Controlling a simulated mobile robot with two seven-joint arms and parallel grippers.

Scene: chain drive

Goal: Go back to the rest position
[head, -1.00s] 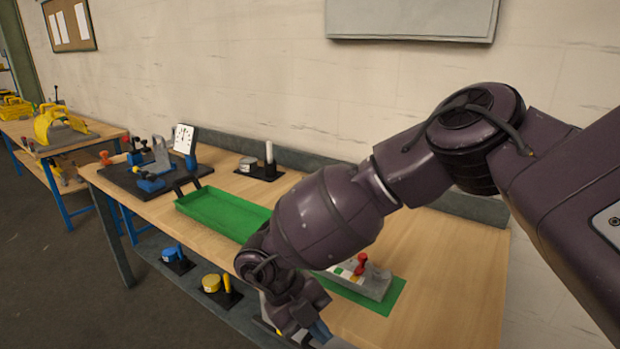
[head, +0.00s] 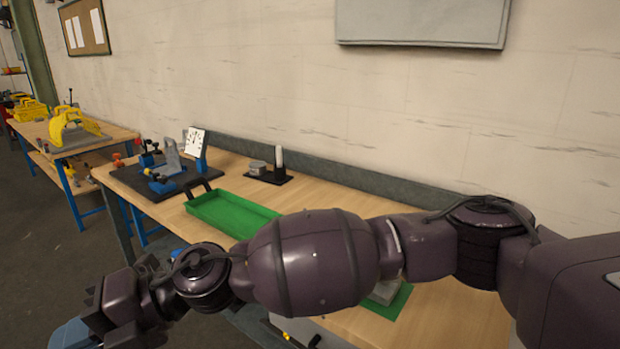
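My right arm comes in from the right and stretches across the front of the workbench (head: 462,306). Its forearm covers part of the bench top. The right gripper (head: 75,334) is at the lower left, in front of the bench and cut off by the picture's edge, so its fingertips and whether it holds anything cannot be made out. My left gripper does not show. A green tray (head: 226,214) lies on the bench behind the forearm. A grey box (head: 385,291) on a green mat (head: 396,303) is mostly hidden behind the arm.
A dark board with a blue and grey fixture (head: 172,160) and a white dial (head: 195,142) stand at the bench's far left. A dark holder (head: 268,175) stands near the back edge. Another bench (head: 62,150) with yellow items is farther left. A wall runs behind.

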